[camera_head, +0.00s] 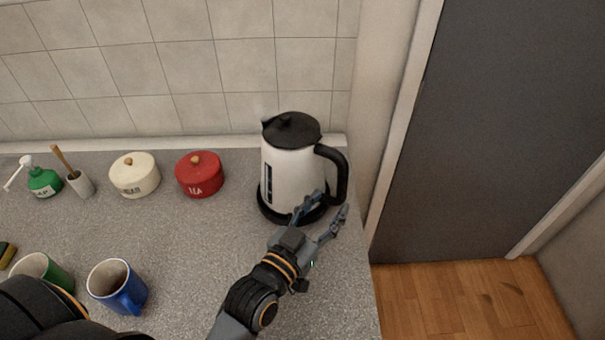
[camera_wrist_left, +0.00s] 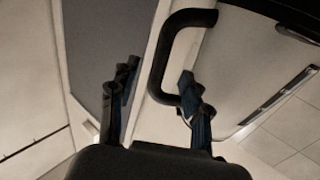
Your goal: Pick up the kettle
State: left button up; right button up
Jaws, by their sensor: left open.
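The white kettle (camera_head: 287,172) with a black lid and black handle (camera_head: 341,170) stands upright on its black base at the counter's right end. The handle faces right. My left gripper (camera_head: 329,207) is open and empty in front of the handle's lower part. In the left wrist view, the black handle (camera_wrist_left: 163,60) appears in the gap between the two fingers of my left gripper (camera_wrist_left: 158,78), nearer the right finger, which overlaps its lower end. I cannot tell whether they touch. The kettle's pale body (camera_wrist_left: 235,75) fills the right side there. My right gripper is not seen.
A red canister (camera_head: 199,178) and a cream canister (camera_head: 134,178) stand left of the kettle. A blue mug (camera_head: 118,287), a green mug (camera_head: 40,268) and a green soap bottle (camera_head: 44,182) are farther left. The counter (camera_head: 210,238) is clear in the middle.

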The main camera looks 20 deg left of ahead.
aim_at(339, 190)
pick_arm(q)
jog(key=shift+w+d, duration=0.1)
jog(key=shift+w, duration=0.8)
jog(key=p+x, duration=0.2)
jog(key=x, duration=0.3)
jog(key=shift+f, duration=0.15)
jog(key=shift+w+f, duration=0.1)
jog(key=shift+w, duration=0.05)
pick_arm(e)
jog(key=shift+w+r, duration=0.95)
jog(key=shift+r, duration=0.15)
pick_arm(q)
jog(key=shift+c, duration=0.9)
grip_shut()
jog(key=shift+r, duration=0.25)
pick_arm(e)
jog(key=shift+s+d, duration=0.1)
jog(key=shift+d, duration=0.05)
